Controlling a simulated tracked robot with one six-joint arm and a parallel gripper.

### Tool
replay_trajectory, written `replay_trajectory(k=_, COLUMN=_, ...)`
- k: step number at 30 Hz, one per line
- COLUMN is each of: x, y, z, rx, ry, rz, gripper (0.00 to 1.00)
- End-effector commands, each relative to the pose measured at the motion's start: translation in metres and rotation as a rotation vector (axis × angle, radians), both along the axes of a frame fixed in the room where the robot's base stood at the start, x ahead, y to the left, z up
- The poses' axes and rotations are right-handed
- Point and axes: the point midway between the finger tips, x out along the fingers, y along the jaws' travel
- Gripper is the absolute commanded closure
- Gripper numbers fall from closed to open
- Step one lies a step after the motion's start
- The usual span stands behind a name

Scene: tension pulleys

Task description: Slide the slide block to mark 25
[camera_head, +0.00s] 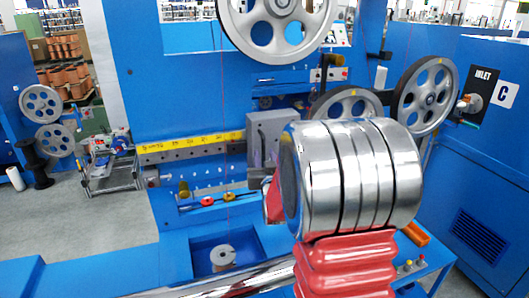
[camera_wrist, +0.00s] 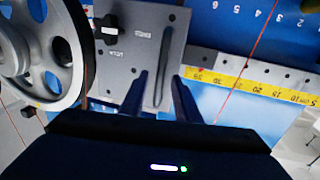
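The grey slide block (camera_head: 268,132) sits at the right end of the visible yellow scale (camera_head: 190,142) in the head view. In the wrist view, which is upside down, the block (camera_wrist: 118,72) has small labels, a black knob (camera_wrist: 106,28) and a raised upright bar (camera_wrist: 166,58). The numbered scale (camera_wrist: 258,88) runs right from the block, whose edge is beside the high-number end; the exact reading is unclear. My gripper (camera_wrist: 161,76) is open, its two dark fingers either side of the bar's lower end with gaps visible. My arm hides most of the gripper in the head view.
A large spoked pulley (camera_wrist: 40,50) is close to the left of the block in the wrist view. In the head view, pulleys (camera_head: 425,95) stand at the right and another (camera_head: 278,25) above. A thin red line (camera_wrist: 248,62) crosses in front of the scale.

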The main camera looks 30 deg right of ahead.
Motion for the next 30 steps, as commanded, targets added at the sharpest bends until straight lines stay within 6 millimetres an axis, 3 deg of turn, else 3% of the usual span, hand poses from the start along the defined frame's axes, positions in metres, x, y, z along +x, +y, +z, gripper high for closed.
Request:
replay_trajectory(k=9, x=0.027, y=-0.013, z=0.0, rx=0.0, ry=0.0, rz=0.0, gripper=0.7)
replay_trajectory(k=19, x=0.029, y=-0.014, z=0.0, rx=0.0, ry=0.0, rz=0.0, gripper=0.71)
replay_trajectory(k=30, x=0.029, y=-0.014, z=0.0, rx=0.0, ry=0.0, rz=0.0, gripper=0.97)
